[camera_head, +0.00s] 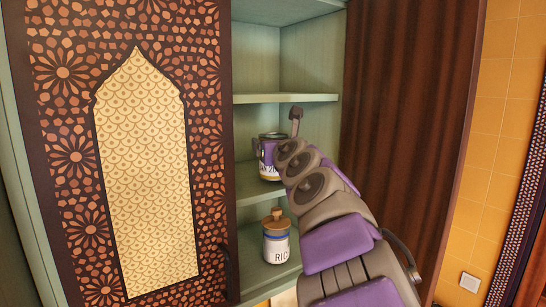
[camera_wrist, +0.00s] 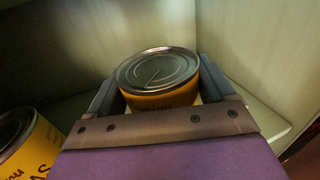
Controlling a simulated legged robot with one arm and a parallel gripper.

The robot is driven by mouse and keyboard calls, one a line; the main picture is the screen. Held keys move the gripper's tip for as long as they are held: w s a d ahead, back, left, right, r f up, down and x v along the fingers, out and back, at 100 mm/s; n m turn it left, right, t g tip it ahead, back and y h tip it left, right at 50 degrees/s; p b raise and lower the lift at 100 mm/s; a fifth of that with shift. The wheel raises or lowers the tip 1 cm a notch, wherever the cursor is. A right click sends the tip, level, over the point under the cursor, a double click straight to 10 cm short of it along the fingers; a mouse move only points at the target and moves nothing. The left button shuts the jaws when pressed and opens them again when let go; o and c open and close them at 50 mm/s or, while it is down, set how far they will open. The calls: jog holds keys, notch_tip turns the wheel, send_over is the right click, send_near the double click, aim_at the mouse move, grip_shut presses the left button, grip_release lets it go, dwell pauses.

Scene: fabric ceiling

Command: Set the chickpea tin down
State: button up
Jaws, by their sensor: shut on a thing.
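The tin (camera_wrist: 157,75) has a silver ring-pull lid and a yellow-orange label. It stands upright between the two fingers of my gripper (camera_wrist: 158,84) in the wrist view. The gripper is shut on it. The word on its label is mostly hidden, and I cannot tell whether its base touches the shelf. In the head view, my purple gripper (camera_head: 267,151) reaches into the open cabinet at the middle shelf (camera_head: 252,193). My arm hides much of that shelf. A lettered label shows low beside the gripper there.
A second yellow tin (camera_wrist: 30,145) stands at lower left in the wrist view. A jar marked "RIC" (camera_head: 276,243) with a wooden stopper is on the shelf below. The upper shelf (camera_head: 285,98) looks empty where visible. A patterned door (camera_head: 140,150) bounds the left, a brown panel (camera_head: 405,90) the right.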

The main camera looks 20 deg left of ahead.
jog(key=shift+f, duration=0.4)
jog(key=shift+w+d, duration=0.2)
jog(key=shift+d, duration=0.45)
jog(key=shift+f, duration=0.2)
jog(key=o, duration=1.1)
jog(key=shift+c, duration=0.2)
jog(key=shift+o, duration=1.1)
jog(key=shift+a, duration=0.55)
jog(key=shift+d+r, duration=0.2)
jog(key=shift+d, duration=0.05)
jog(key=b+v, duration=0.6)
jog(key=v, duration=0.6)
